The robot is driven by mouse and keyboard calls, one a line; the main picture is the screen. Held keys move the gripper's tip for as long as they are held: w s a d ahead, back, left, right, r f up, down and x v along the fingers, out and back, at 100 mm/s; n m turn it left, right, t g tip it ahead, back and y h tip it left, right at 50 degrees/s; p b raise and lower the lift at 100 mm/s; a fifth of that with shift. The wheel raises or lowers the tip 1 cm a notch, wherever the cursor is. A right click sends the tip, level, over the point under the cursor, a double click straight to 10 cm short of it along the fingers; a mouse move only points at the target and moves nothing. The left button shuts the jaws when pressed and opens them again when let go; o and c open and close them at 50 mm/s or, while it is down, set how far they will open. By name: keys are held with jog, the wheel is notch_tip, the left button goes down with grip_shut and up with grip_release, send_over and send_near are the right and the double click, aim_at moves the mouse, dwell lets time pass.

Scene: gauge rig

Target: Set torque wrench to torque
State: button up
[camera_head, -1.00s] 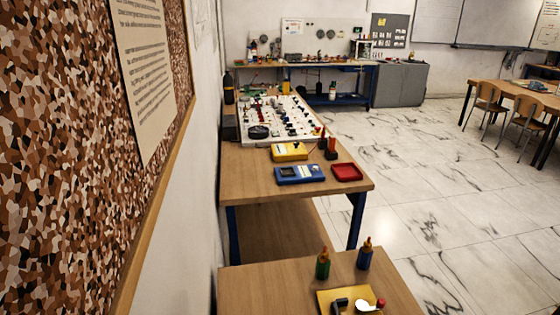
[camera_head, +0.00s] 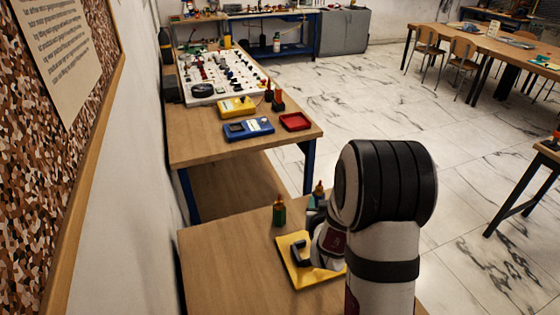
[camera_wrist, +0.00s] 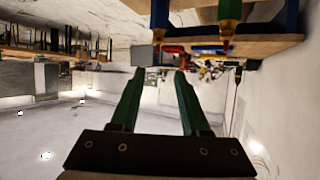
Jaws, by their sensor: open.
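I cannot make out a torque wrench for certain in either view. A yellow tray (camera_head: 291,277) lies on the near wooden table, with a dark hooked object (camera_head: 299,252) on it; my arm covers the tray's right part. My gripper (camera_wrist: 158,74) shows in the wrist view as two green fingers, apart with nothing between them. That view is upside down. Its fingers point toward the benches beyond the tray. In the head view my arm hides the fingers.
A green bottle (camera_head: 279,211) and a partly hidden blue bottle (camera_head: 316,197) stand behind the tray. The farther bench holds a blue meter (camera_head: 248,129), a yellow meter (camera_head: 236,107), a red tray (camera_head: 295,121) and a white panel (camera_head: 212,72). The near table's left side is clear.

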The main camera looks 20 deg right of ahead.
aim_at(320, 184)
jog(key=x, duration=1.6)
jog(key=shift+w+d+r, duration=0.1)
jog(key=shift+w+d, duration=0.05)
jog(key=shift+d, duration=0.05)
grip_shut()
dwell(0.5)
